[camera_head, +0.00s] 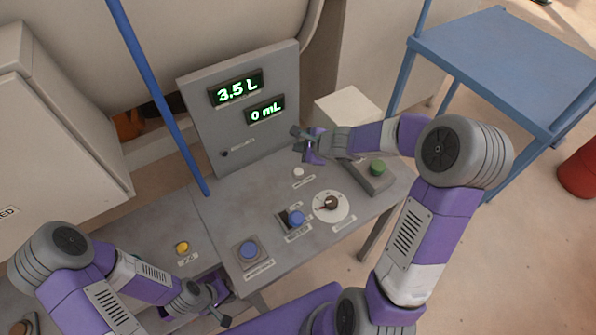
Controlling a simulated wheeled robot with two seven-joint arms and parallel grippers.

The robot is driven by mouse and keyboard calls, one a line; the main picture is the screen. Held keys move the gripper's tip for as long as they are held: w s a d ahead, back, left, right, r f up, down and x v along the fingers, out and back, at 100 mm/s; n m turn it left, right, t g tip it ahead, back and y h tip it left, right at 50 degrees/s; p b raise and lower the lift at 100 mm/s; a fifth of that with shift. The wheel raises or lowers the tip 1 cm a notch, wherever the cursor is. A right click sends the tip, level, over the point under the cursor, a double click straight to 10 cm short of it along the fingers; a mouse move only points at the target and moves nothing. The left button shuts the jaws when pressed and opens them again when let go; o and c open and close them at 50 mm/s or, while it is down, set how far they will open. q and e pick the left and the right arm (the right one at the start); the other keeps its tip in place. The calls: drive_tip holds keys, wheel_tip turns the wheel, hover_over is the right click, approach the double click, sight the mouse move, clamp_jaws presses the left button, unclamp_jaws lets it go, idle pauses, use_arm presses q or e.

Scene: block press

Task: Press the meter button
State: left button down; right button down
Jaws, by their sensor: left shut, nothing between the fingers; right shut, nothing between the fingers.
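The grey console (229,210) carries several controls, and their labels are too small to read, so I cannot tell which is the meter button. A small white button (298,171) sits near the back, a blue button (249,250) at the front left, and another blue button (296,218) on a dark base at the middle front. A green button (377,167) sits on a grey box at the right. My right gripper (299,140) is shut and empty, above the console's back part near the white button. My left gripper (220,304) is shut and empty, low at the front left.
An upright panel (200,95) reads 3.5 L (237,91) and 0 mL (265,112). A round white dial with a brown knob (331,203) lies right of the middle. A yellow button (183,247) is at the left. A blue pole (155,90) stands left of the panel.

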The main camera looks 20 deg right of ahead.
sight(300, 173)
drive_tip(key=shift+w+f, duration=0.1)
drive_tip(key=shift+f, duration=0.05)
wheel_tip(300, 173, down, 9)
drive_tip(key=b, duration=0.8)
drive_tip(key=shift+r+b, duration=0.2)
drive_tip(key=shift+b, duration=0.15)
idle(1.5)
drive_tip(key=shift+f+b, duration=0.4)
drive_tip(key=shift+b, duration=0.05)
drive_tip(key=shift+f+b, duration=0.5)
drive_tip(key=shift+b, duration=0.1)
idle(0.5)
drive_tip(key=shift+r, duration=0.15)
drive_tip(key=shift+r+p, duration=0.8)
drive_tip(key=shift+p, duration=0.1)
